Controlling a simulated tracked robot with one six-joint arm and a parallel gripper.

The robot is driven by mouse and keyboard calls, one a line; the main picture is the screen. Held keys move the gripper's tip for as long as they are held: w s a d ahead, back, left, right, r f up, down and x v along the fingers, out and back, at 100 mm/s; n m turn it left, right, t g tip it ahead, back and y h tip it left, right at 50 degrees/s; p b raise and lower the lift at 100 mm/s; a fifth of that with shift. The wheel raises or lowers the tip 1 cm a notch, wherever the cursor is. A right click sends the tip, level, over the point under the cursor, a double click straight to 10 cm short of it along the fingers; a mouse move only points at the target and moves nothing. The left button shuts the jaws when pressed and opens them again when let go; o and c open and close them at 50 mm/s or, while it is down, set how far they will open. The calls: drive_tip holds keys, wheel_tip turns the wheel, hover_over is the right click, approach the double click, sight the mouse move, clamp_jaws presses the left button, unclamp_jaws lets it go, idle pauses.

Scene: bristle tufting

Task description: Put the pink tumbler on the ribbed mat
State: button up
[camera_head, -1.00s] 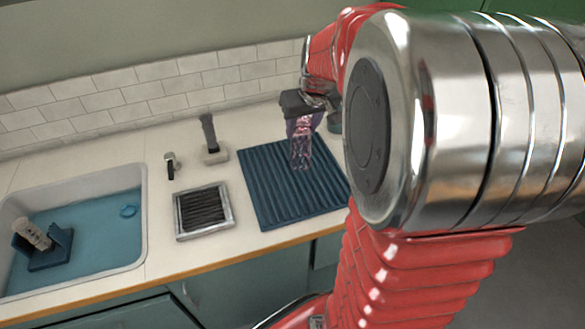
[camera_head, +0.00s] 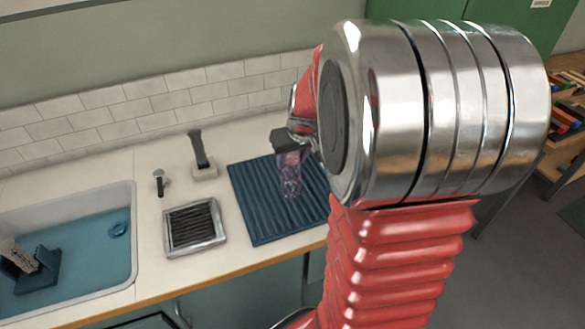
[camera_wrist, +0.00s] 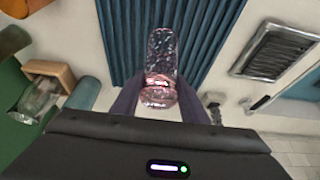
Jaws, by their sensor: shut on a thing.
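The pink tumbler (camera_head: 291,180) is see-through with a pinkish tint and is over the blue ribbed mat (camera_head: 258,212) in the head view. My gripper (camera_head: 291,157) is shut on its upper part. In the wrist view the tumbler (camera_wrist: 160,70) sits between my two dark fingers (camera_wrist: 158,98), with the ribbed mat (camera_wrist: 205,25) behind it. I cannot tell whether the tumbler's base touches the mat. My red and silver arm hides the mat's right side in the head view.
A sink (camera_head: 85,245) lies further left. A tiled wall (camera_head: 150,107) runs behind. A clear glass (camera_wrist: 35,100) shows in the wrist view.

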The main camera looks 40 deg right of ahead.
drive_tip(key=shift+f, duration=1.95)
drive_tip(key=o, duration=1.3)
drive_tip(key=shift+o, duration=0.2)
drive_tip(key=v, duration=1.2)
